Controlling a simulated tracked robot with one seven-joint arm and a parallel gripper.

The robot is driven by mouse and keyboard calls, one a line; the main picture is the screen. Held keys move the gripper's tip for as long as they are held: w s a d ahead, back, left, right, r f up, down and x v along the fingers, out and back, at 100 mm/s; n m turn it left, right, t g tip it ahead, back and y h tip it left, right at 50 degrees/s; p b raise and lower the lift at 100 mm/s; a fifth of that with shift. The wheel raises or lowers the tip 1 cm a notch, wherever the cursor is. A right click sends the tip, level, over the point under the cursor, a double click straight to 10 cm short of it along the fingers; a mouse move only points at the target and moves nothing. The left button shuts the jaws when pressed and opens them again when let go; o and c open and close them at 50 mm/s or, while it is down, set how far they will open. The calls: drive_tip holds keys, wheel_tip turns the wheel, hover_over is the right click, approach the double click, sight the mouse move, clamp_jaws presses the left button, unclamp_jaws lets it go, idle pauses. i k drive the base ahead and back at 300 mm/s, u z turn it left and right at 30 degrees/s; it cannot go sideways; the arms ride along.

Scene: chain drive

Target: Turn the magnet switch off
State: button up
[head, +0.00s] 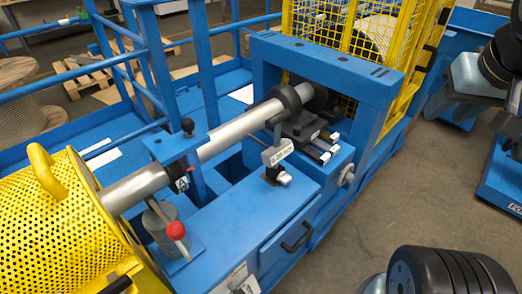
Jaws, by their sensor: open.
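I cannot make out a clearly marked magnet switch. A small dark block with a pale knob-like end (285,180) sits on the blue machine top, below a tilted grey plate with small unreadable lettering (278,152). Left of it, a grey cylinder (157,220) stands on a blue ledge, with a red ball knob on a short lever (175,230). Which of these carries the switch, and its setting, I cannot tell. My gripper is not in view.
A long grey shaft (235,132) runs from a yellow perforated guard (50,215) to a black collar by the blue frame (330,65). A yellow mesh cage (350,25) stands behind. Black ridged parts (440,272) fill the lower right.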

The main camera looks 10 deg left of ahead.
sight(283, 177)
drive_tip(key=z, duration=1.05)
drive_tip(key=i, duration=0.15)
drive_tip(key=u, duration=3.55)
drive_tip(key=k, duration=1)
drive_tip(key=z, duration=0.75)
drive_tip(key=i, duration=1)
drive_tip(key=z, duration=0.4)
